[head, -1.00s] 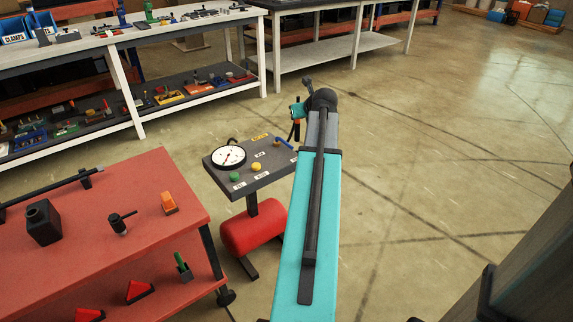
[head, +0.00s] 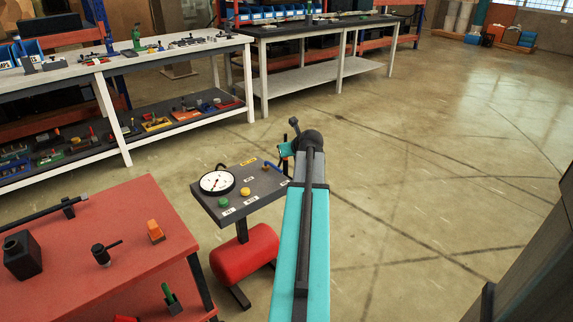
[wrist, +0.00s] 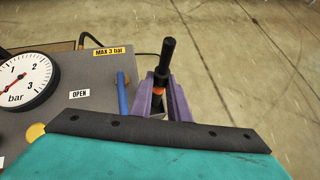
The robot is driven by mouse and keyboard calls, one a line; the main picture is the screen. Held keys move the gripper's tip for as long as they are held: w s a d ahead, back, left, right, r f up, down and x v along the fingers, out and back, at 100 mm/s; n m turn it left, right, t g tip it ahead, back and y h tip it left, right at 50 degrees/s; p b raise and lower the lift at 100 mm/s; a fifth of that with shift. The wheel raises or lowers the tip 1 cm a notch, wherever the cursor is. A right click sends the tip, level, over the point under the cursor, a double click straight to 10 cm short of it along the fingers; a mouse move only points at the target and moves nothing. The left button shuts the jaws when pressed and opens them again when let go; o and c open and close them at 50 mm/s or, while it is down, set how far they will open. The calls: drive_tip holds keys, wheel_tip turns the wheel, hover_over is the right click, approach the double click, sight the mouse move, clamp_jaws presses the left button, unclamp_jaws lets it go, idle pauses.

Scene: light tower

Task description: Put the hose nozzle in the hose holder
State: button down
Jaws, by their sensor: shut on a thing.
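The hose nozzle, a black cylinder with an orange ring (wrist: 168,50), stands between the two purple fingers of my gripper (wrist: 160,86) in the wrist view. The fingers are shut on it. The nozzle points up in the picture, beside the right edge of the grey gauge panel (wrist: 95,68). A blue bar (wrist: 122,97) lies on the panel edge just left of the fingers. I cannot make out the hose holder for certain. In the head view my arm hides most of the fingers and nozzle, to the right of the panel (head: 262,190).
The panel carries a round dial (head: 217,182), green and yellow knobs and labels. A red tank (head: 245,254) sits below it. A red table (head: 130,272) with small parts stands at left. White benches (head: 190,48) stand behind. The floor (head: 430,150) at right is clear.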

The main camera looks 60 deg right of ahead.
drive_tip(key=shift+f, duration=0.1)
drive_tip(key=shift+f+b, duration=0.55)
drive_tip(key=shift+f, duration=1.25)
drive_tip(key=shift+f+p, duration=0.3)
drive_tip(key=shift+f, duration=0.35)
drive_tip(key=c, duration=1.7)
unclamp_jaws()
drive_tip(key=shift+r, duration=0.15)
drive_tip(key=shift+r+b, duration=0.35)
drive_tip(key=shift+r, duration=0.1)
drive_tip(key=p, duration=0.3)
approach(287, 161)
drive_tip(key=v, duration=0.2)
drive_tip(key=shift+s+a+r, duration=0.2)
drive_tip(key=shift+r, duration=0.05)
